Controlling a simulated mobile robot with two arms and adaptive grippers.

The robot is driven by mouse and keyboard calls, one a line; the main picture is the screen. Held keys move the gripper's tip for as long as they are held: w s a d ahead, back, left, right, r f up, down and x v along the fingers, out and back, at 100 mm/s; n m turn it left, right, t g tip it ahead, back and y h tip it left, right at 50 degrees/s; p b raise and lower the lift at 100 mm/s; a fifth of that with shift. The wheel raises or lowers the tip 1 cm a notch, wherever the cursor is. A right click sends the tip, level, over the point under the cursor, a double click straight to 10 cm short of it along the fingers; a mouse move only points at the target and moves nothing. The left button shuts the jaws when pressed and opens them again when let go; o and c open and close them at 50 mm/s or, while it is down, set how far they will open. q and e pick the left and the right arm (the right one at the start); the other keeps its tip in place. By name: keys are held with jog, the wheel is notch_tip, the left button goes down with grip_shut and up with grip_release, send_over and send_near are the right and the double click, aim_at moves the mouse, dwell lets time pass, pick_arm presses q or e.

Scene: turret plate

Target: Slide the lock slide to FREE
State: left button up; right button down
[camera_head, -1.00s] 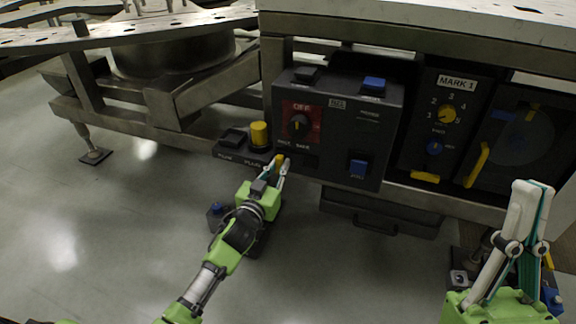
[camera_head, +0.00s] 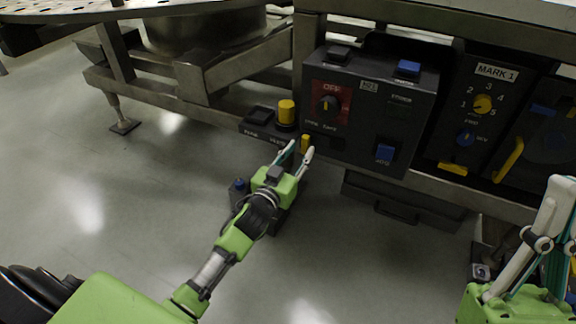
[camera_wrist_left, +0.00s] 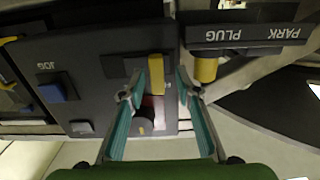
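The lock slide's yellow tab (camera_head: 305,142) sits at the left end of a dark slot low on the console's left side. It also shows in the left wrist view (camera_wrist_left: 156,70), which sees the panel upside down. My left gripper (camera_head: 298,152) is open, with its fingertips just in front of the tab. No FREE label is legible. My right gripper (camera_head: 563,182) is at the right edge, fingertips together, holding nothing visible.
The console (camera_head: 365,125) carries a dial on a red OFF plate (camera_head: 329,103) and blue buttons. A yellow plug (camera_head: 286,112) stands on a ledge left of the tab. The MARK 1 panel (camera_head: 480,110) is to the right. Open floor (camera_head: 130,200) lies at left.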

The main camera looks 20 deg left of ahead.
pick_arm(q)
jog(key=s, duration=0.8)
jog(key=shift+s+a, duration=0.25)
jog(key=shift+s, duration=0.15)
